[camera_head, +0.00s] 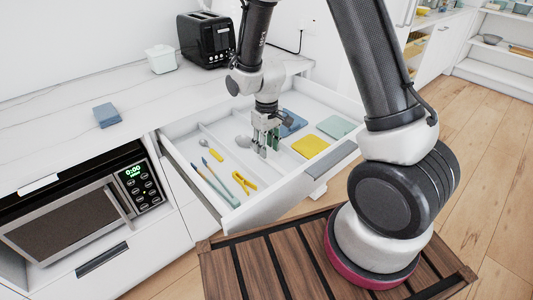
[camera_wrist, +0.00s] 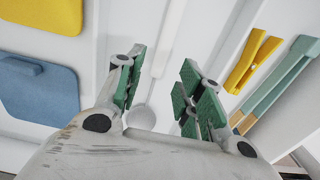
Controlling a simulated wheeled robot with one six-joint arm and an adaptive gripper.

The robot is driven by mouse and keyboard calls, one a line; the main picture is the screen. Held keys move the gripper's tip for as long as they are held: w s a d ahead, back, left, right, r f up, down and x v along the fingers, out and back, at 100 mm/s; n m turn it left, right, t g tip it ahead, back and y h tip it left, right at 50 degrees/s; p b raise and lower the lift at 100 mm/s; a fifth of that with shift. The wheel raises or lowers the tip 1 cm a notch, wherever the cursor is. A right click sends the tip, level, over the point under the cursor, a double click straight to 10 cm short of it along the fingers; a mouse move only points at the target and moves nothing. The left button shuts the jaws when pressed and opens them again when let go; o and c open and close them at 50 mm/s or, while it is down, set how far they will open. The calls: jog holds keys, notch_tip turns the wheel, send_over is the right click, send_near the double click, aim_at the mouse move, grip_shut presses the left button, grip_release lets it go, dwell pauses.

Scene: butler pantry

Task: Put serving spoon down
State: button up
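The drawer (camera_head: 290,185) is pulled out and white inside, with dividers. A pale grey serving spoon (camera_head: 243,141) appears to lie in its middle section, partly hidden by my gripper. In the wrist view the spoon (camera_wrist: 140,117) shows its round bowl near the gripper body, and its handle runs up between the fingers. My gripper (camera_head: 266,143) points down into the drawer. In the wrist view my gripper (camera_wrist: 163,90) has its green-padded fingers apart, with visible gaps beside the spoon. I cannot tell the exact height of the fingertips above the drawer floor.
Left in the drawer lie a yellow-handled utensil (camera_head: 215,155), blue-handled utensils (camera_head: 220,182) and yellow tongs (camera_head: 244,183). Right of the divider lie blue (camera_head: 293,123), yellow (camera_head: 310,146) and teal (camera_head: 336,126) boards. A toaster (camera_head: 206,40) and microwave (camera_head: 85,215) stand nearby.

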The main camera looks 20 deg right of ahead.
jog(key=s+d+r+m+t, duration=0.1)
jog(key=s+d+r, duration=0.15)
jog(key=r, duration=0.45)
jog(key=s+d+r, duration=0.2)
jog(key=d+r, duration=0.1)
jog(key=r, duration=0.5)
jog(key=s+d+r+m+t, duration=0.1)
jog(key=s+d+r, duration=0.15)
jog(key=r, duration=0.45)
jog(key=s+d+r+m+t, duration=0.1)
jog(key=s+d+r, duration=0.2)
jog(key=s, duration=0.4)
jog(key=s+d+r+m+t, duration=0.1)
jog(key=s+d+r, duration=0.3)
jog(key=s, duration=0.3)
jog(key=shift+r+m, duration=0.3)
jog(key=shift+r, duration=0.1)
